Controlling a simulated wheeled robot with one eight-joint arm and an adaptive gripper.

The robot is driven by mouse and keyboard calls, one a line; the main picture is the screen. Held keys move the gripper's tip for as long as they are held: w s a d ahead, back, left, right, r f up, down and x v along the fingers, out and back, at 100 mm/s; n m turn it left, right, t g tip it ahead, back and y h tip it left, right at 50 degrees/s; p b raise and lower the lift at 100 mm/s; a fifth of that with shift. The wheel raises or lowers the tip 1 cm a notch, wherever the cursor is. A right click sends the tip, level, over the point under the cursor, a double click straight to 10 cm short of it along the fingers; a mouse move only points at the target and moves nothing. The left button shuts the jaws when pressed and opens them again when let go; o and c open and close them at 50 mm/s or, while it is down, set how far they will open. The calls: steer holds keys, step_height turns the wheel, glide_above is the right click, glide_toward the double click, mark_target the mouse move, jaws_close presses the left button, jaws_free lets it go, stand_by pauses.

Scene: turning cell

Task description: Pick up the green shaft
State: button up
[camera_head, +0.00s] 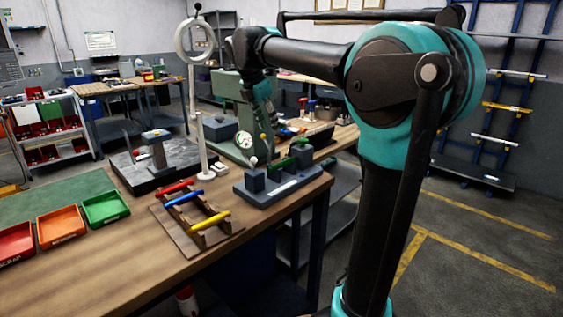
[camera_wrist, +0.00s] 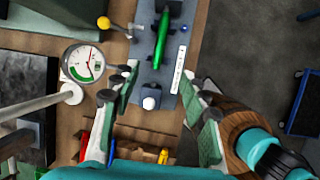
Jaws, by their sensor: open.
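The green shaft (camera_wrist: 163,42) lies on a grey bench fixture (camera_wrist: 142,47) in the wrist view. In the head view the green shaft (camera_head: 285,162) shows as a small green bar on the fixture (camera_head: 283,184), partly hidden by the fixture's posts. My gripper (camera_wrist: 168,82) is open and empty, its two fingers spread wide. In the wrist view the shaft lies just beyond the fingertips, between their lines, apart from both fingers. In the head view my arm reaches over the bench and the fingers are hard to make out.
A wooden rack (camera_head: 170,224) holds red (camera_head: 175,187), blue (camera_head: 184,197) and yellow (camera_head: 211,220) shafts. A dial gauge (camera_wrist: 82,62) is close left of the fingers. Red (camera_head: 14,242), orange (camera_head: 61,223) and green (camera_head: 106,208) trays sit at the left. A ring lamp (camera_head: 194,40) stands behind.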

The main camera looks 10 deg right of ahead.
mark_target(282, 162)
steer(key=x, duration=1.7)
steer(key=shift+w+d, duration=0.1)
steer(key=shift+d, duration=0.1)
steer(key=shift+c, duration=0.5)
jaws_close()
